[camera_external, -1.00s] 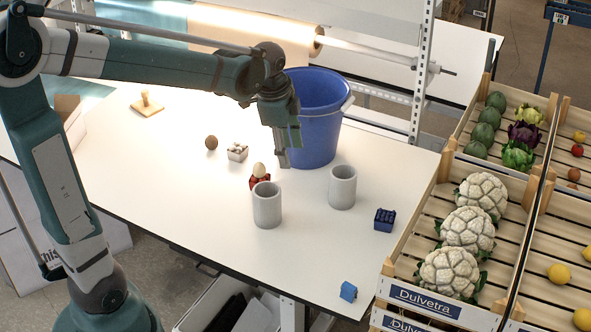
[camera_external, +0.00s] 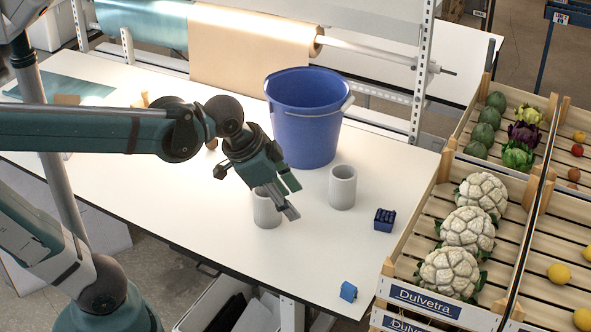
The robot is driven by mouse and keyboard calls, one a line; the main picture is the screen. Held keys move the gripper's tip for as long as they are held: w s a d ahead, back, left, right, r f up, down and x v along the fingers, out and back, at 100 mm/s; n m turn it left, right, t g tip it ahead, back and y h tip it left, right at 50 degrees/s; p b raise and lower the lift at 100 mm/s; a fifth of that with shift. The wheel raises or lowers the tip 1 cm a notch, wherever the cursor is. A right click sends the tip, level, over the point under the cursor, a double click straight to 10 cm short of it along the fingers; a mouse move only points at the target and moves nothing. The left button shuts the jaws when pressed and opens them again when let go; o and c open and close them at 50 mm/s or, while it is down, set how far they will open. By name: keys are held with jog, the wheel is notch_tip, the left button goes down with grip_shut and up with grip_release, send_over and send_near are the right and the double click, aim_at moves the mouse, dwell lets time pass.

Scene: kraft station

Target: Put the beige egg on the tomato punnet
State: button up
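My gripper (camera_external: 294,202) hangs over the table just above and to the right of the left grey cup. Its two fingers look spread apart, and I see nothing between them. The beige egg and the red punnet under it are not visible now; my gripper and wrist cover that area. A brown egg-like object (camera_external: 211,144) shows only as a sliver behind my arm. The small pale punnet near it is hidden too.
The left grey cup (camera_external: 266,212) is partly covered by my gripper. Another grey cup (camera_external: 342,188) stands to its right. A blue bucket (camera_external: 306,125) stands behind. A dark blue punnet (camera_external: 384,220) and a small blue block (camera_external: 348,291) lie right. The front-centre white table (camera_external: 225,240) is clear.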

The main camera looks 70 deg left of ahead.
jog(key=s+d+f+n+t+h, duration=0.1)
jog(key=s+d+n, duration=0.1)
jog(key=s+d, duration=0.3)
jog(key=d, duration=0.3)
jog(key=shift+s+d+f+t, duration=0.25)
jog(key=shift+s+d+t, duration=0.05)
jog(key=shift+d+t, duration=0.1)
